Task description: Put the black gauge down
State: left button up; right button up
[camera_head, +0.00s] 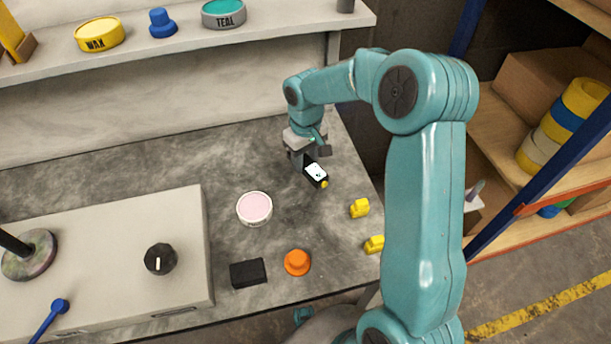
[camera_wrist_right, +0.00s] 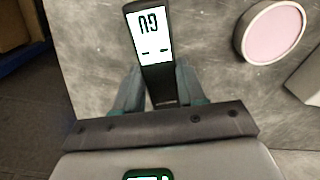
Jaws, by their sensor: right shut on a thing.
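The black gauge (camera_head: 317,173) has a white display and a yellow end. My right gripper (camera_head: 308,158) is shut on it over the grey worktop (camera_head: 130,155), near the worktop's right side. In the right wrist view the gauge (camera_wrist_right: 155,60) points away between the two fingers of the gripper (camera_wrist_right: 160,90), its display showing dark marks. I cannot tell whether the gauge touches the worktop. My left gripper does not show.
A round pink-topped tin (camera_head: 254,208) stands left of the gauge. Two yellow pieces (camera_head: 360,208) (camera_head: 374,245), an orange knob-shaped piece (camera_head: 297,262) and a black block (camera_head: 248,273) lie nearer the front. A grey box (camera_head: 110,245) fills the left. A shelf (camera_head: 270,30) runs behind.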

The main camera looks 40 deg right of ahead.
aim_at(305, 182)
notch_tip(305, 182, down, 6)
jog(key=shift+r+b, duration=0.1)
jog(key=shift+b, duration=0.55)
jog(key=shift+r, duration=0.1)
jog(key=o, duration=0.7)
jog(key=shift+f, duration=0.25)
jog(key=o, duration=0.4)
jog(key=shift+o, duration=0.2)
jog(key=shift+r, duration=0.1)
